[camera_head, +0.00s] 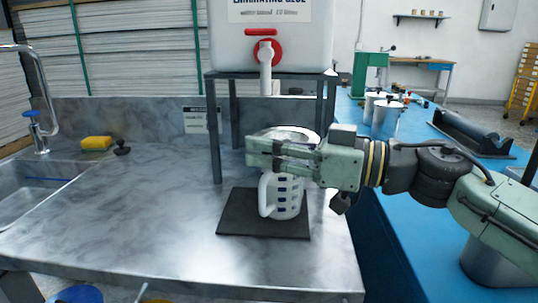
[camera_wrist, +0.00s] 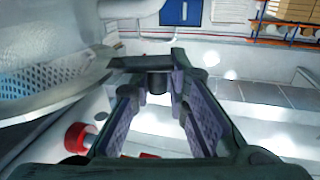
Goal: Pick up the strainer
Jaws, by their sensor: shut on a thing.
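The strainer (camera_head: 290,132) shows as a pale metal bowl rim above the white measuring jug (camera_head: 285,205), partly hidden behind my gripper (camera_head: 262,154). My gripper reaches in from the right, level with the jug's top. In the wrist view, the strainer's mesh bowl and wide rim (camera_wrist: 60,85) fill the left side, and the rim runs up to the fingertips of my gripper (camera_wrist: 150,65). The fingers are shut on the strainer; the exact contact is hard to see. Whether the strainer touches the jug is hidden.
A yellow sponge (camera_head: 97,143) lies near the sink (camera_head: 35,185). The steel counter's left-middle is clear.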

